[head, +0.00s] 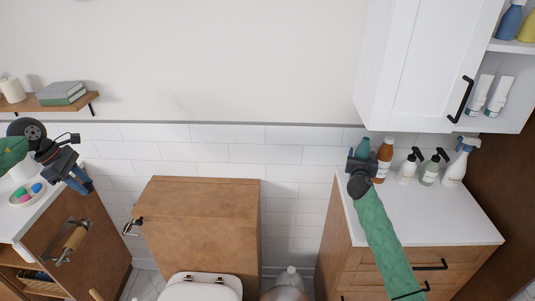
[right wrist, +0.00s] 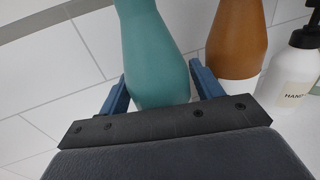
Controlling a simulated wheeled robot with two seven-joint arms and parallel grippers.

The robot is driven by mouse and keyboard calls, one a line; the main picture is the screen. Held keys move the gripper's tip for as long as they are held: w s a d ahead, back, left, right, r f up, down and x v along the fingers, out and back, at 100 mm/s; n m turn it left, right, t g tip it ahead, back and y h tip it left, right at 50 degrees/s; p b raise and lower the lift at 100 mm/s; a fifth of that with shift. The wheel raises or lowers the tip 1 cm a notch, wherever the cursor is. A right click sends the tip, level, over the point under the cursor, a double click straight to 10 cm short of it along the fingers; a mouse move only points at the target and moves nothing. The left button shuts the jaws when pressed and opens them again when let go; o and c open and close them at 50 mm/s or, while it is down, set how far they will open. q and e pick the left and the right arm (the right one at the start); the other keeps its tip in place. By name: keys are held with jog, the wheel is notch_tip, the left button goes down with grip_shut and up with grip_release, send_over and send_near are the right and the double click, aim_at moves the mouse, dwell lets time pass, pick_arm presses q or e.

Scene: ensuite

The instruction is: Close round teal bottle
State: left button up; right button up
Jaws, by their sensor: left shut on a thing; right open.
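The round teal bottle (head: 363,146) stands on the white counter at the right, partly hidden by my right gripper (head: 361,163). In the right wrist view, the teal bottle (right wrist: 155,55) rises between the two blue fingers of my right gripper (right wrist: 160,88). The fingers are open on either side of it; its top is cut off by the frame. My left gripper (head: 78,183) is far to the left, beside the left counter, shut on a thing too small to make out. I cannot tell whether the bottle has its cap on.
A brown bottle (head: 384,160) stands close to the right of the teal one. Two pump bottles (head: 408,168) and a spray bottle (head: 457,163) stand further right. A white wall cabinet (head: 415,65) hangs above. The counter's front (head: 440,225) is clear.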

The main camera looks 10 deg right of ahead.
pick_arm(q)
jog(key=shift+r, duration=0.1)
pick_arm(e)
jog(key=shift+w+d+f, duration=0.15)
jog(key=shift+w+d, duration=0.1)
jog(key=shift+w, duration=0.2)
jog(key=shift+c, duration=0.5)
grip_shut()
